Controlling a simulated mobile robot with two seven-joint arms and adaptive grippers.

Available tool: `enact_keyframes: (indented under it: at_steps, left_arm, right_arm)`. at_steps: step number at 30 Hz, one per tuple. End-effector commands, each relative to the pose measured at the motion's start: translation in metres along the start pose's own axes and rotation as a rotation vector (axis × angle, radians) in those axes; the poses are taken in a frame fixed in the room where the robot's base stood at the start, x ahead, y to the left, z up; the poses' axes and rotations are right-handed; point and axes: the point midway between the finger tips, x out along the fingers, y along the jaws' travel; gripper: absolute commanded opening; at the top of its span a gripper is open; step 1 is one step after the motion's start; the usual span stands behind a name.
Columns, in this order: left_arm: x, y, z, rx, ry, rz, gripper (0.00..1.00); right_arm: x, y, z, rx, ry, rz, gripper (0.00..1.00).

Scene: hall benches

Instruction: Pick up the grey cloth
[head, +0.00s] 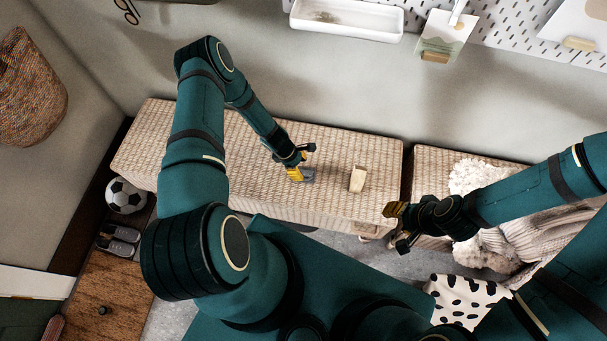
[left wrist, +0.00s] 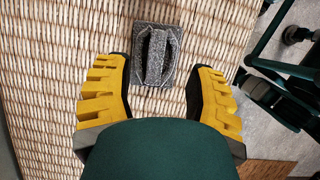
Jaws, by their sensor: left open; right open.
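The grey cloth (left wrist: 155,55) lies on the woven bench top, folded with a raised ridge in its middle. In the head view the cloth (head: 308,177) is partly hidden by my left gripper (head: 301,168). My left gripper is open just above the cloth. In the left wrist view its two yellow fingers (left wrist: 158,72) stand on either side of the cloth's near edge, with a gap on both sides. My right gripper (head: 401,226) is open and empty off the bench's front right corner.
A beige block (head: 357,179) stands on the woven bench (head: 250,150), right of the cloth. A second bench (head: 428,165) holds a fluffy white cushion (head: 470,176) and a knitted throw (head: 545,240). A football (head: 125,196) and shoes (head: 118,240) are at left. The bench's left part is clear.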

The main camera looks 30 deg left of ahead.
Motion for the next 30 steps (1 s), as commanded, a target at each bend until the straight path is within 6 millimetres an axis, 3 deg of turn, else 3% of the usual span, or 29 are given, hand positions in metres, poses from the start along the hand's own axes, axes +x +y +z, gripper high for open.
enact_keyframes:
  at_steps: [9, 20, 24, 25, 30]
  left_arm:
    - [0.044, 0.004, 0.001, 0.001, 0.000, -0.002, 0.55]
    - [0.049, 0.004, 0.001, 0.000, 0.000, 0.000, 0.54]
    - [0.049, 0.004, 0.001, 0.001, 0.000, 0.000, 0.05]
    - [0.049, 0.004, 0.001, 0.001, 0.000, 0.000, 0.00]
    - [0.049, 0.004, 0.001, 0.001, 0.000, -0.001, 0.00]
  right_arm:
    - [0.013, 0.005, -0.002, -0.001, 0.006, 0.000, 0.47]
    - [0.013, 0.005, -0.002, -0.001, 0.008, 0.000, 0.47]
    - [0.013, 0.005, -0.002, -0.001, 0.008, 0.000, 0.47]
    - [0.013, 0.005, -0.002, -0.001, 0.008, 0.000, 0.47]
    - [0.013, 0.005, -0.002, -0.001, 0.008, 0.000, 0.47]
